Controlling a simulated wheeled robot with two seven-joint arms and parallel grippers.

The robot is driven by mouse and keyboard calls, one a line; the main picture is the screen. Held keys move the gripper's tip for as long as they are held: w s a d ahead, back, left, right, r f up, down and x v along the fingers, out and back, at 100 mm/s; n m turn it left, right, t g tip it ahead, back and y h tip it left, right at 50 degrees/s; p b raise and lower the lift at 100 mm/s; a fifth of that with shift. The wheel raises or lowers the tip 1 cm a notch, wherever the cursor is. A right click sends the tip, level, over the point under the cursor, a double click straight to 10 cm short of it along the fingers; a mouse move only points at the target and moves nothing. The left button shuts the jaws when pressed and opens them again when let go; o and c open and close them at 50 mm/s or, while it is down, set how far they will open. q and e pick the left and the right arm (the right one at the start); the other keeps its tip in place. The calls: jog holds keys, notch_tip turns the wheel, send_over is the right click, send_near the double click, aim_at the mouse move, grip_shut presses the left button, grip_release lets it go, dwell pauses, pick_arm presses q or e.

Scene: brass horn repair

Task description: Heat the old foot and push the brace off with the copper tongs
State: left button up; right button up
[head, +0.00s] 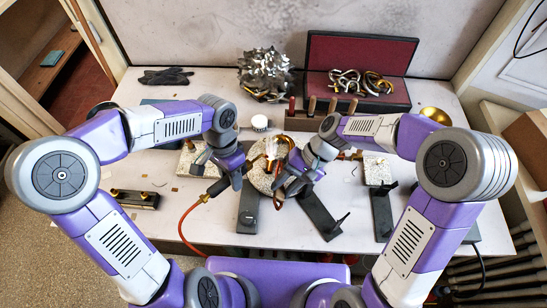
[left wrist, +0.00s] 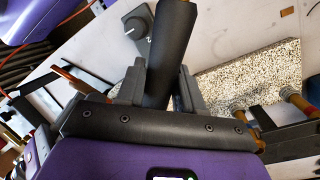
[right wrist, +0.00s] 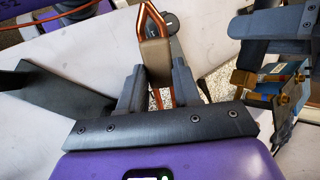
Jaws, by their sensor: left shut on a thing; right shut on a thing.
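My left gripper (head: 232,180) is shut on the black handle of a torch (head: 217,188), which has a red hose at its lower end. The handle also stands between the fingers in the left wrist view (left wrist: 170,55). My right gripper (head: 290,183) is shut on the copper tongs (right wrist: 155,58), gripping their tan block, with the copper prongs pointing away. A shiny brass piece (head: 271,149) is at the round speckled pad (head: 260,178), between the two grippers. The old foot and the brace cannot be told apart there; the grippers partly hide that area.
Dark stands (head: 319,216) and a speckled block (head: 378,170) are close by. A wooden tool rack (head: 318,123), an open red-lined case (head: 362,55) and a spiky metal lump (head: 265,72) are at the back. The red hose (head: 183,228) runs off the front edge.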

jog(key=shift+w, duration=0.75)
jog(key=s+r, duration=0.2)
jog(key=r, duration=0.1)
jog(key=s+r, duration=0.3)
jog(key=shift+s, duration=0.1)
